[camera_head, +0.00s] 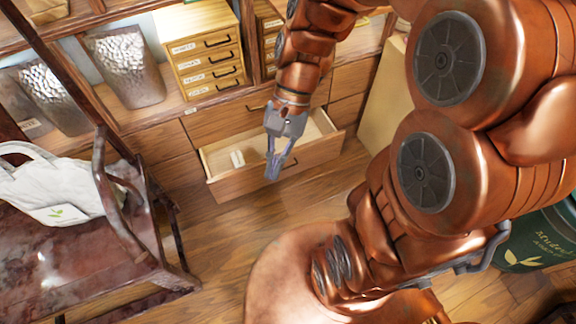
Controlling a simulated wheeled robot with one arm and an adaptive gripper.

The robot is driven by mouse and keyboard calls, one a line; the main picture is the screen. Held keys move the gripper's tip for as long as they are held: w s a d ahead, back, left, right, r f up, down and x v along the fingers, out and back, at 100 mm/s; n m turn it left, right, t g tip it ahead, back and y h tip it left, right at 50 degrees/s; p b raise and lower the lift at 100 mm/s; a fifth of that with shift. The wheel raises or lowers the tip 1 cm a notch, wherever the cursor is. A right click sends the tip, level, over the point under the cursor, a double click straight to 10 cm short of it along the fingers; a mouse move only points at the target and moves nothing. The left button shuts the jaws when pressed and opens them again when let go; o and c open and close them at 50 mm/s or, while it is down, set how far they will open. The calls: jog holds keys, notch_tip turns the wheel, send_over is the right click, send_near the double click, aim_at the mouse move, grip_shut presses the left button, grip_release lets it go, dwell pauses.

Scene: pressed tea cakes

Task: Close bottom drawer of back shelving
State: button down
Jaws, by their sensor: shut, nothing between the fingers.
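The bottom drawer (232,186) of the wooden back shelving (163,139) is pulled out toward me, and its pale inside shows. A small whitish item (237,158) lies in it. My gripper (273,172) points down over the drawer, near the middle of its front panel. Its fingers are shut with nothing between them. I cannot tell whether they touch the panel. The arm and gripper hide part of the drawer's inside and front edge.
A small wooden cabinet with labelled drawers (207,62) and hammered metal vessels (127,68) stand on the shelving. A dark wooden chair (98,250) with a white tote bag (50,187) is at left. A green container (540,240) is at right. Floor (215,240) before the drawer is clear.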

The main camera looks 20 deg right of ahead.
jog(key=w+d+f+m+t+y+b, duration=0.3)
jog(key=w+f+m+y+b, duration=0.2)
jog(key=w+f+m+b, duration=0.65)
jog(key=w+d+f+m+t+y+b, duration=0.25)
jog(key=w+f+m+y+b, duration=0.4)
jog(key=f, duration=0.95)
jog(key=w+d+f+m+t+h+b, duration=0.1)
jog(key=w+d+f+m+t+b, duration=0.2)
jog(key=d+f+m, duration=0.6)
jog(key=w+d+f+m+t+h+b, duration=0.15)
jog(key=d+f+m+t+b, duration=0.3)
jog(key=f, duration=0.95)
jog(key=w+d+f+m+t+h+b, duration=0.1)
jog(key=d+f+m+t+b, duration=0.4)
jog(key=f, duration=0.6)
jog(key=w+a+b, duration=0.3)
jog(key=w+a, duration=0.2)
jog(key=w, duration=0.6)
jog(key=shift+a+r+m+g, duration=0.15)
jog(key=shift+a+m+g, duration=0.15)
jog(key=shift+m, duration=0.15)
